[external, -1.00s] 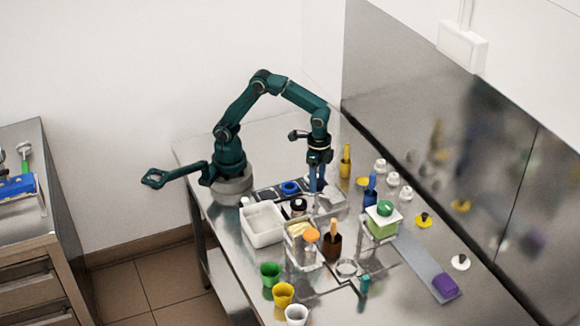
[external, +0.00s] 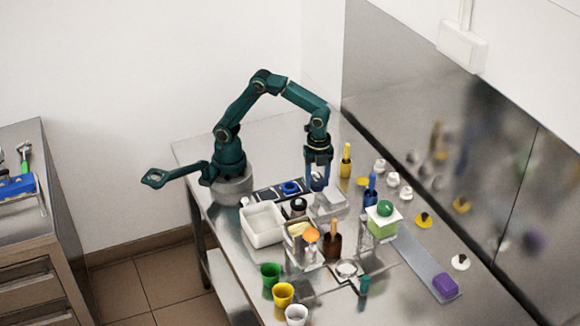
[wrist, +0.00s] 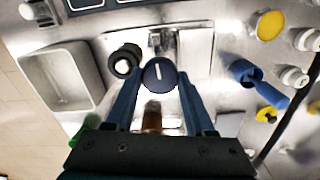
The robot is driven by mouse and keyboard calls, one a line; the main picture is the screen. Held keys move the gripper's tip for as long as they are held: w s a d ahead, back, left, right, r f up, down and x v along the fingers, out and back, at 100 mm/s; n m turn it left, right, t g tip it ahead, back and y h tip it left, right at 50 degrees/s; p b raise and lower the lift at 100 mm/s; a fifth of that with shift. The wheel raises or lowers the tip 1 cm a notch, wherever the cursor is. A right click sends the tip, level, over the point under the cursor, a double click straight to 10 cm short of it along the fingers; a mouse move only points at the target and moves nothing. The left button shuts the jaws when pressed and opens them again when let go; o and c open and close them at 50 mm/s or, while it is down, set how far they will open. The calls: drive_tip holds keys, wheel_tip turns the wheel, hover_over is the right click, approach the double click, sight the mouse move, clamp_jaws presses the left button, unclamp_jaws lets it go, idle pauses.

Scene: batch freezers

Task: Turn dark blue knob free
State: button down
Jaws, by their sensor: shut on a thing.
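The dark blue knob (wrist: 160,74) shows in the wrist view as a round cap with a white pointer line, lying between my two fingertips. My gripper (wrist: 159,82) is shut on it, with one blue finger on each side. The white line runs nearly along the finger direction, tilted slightly.
A white bin (external: 262,226) stands left of my gripper. A black round knob or cap (wrist: 125,60) is just left of the dark blue knob. A blue-handled tool (external: 370,188) and a green-knobbed box (external: 383,222) stand to the right. Cups (external: 283,294) line the front edge.

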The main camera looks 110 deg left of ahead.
drive_tip(key=shift+m, duration=0.5)
drive_tip(key=shift+c, duration=1.3)
unclamp_jaws()
drive_tip(key=shift+r, duration=2.6)
